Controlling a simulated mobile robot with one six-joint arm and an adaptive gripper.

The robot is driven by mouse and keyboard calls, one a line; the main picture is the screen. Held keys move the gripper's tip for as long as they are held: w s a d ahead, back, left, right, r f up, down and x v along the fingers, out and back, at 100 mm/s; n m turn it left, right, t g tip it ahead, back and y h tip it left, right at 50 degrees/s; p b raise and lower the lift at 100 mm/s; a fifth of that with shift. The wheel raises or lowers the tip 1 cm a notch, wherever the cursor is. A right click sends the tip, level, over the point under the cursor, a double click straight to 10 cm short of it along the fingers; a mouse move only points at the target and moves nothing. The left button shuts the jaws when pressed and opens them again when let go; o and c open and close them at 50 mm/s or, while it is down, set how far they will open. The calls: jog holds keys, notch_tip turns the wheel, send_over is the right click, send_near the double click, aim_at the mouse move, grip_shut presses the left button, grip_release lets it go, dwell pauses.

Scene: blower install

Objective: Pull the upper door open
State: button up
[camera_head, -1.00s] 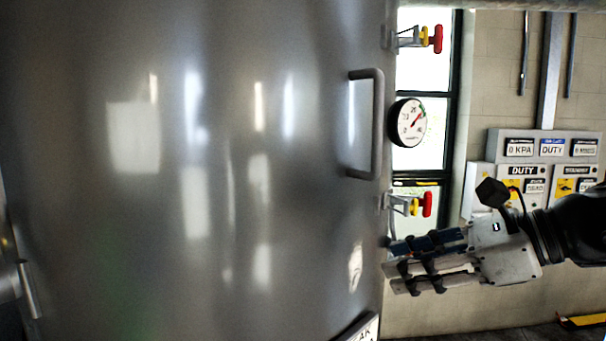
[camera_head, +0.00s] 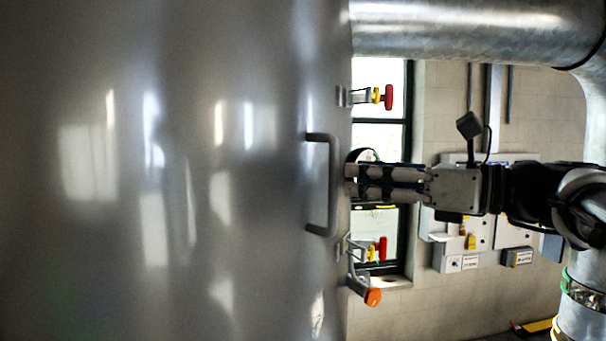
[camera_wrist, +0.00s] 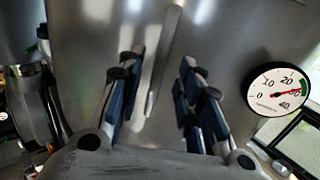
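The large grey metal door surface (camera_head: 180,250) fills the left of the head view. Its handle (camera_head: 328,185), a grey bar bent at both ends, stands near the door's right edge. My gripper (camera_head: 352,183) is just right of the handle, level with its middle, fingers pointing left at it. In the wrist view the handle (camera_wrist: 164,60) appears as a slanted bar between the two open fingers of my gripper (camera_wrist: 160,75). There is clear space on both sides of the bar, and no finger visibly touches it. Exact depth is unclear.
A round gauge (camera_wrist: 279,90) is right of the fingers in the wrist view; my gripper mostly hides it in the head view. Red-handled valves (camera_head: 388,97) (camera_head: 381,249) and an orange-ended lever (camera_head: 372,297) sit by the door edge. A thick pipe (camera_head: 470,30) runs above.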

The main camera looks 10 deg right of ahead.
jog(key=x, duration=0.6)
jog(key=shift+w, duration=0.1)
jog(key=shift+c, duration=0.2)
grip_shut()
dwell(0.5)
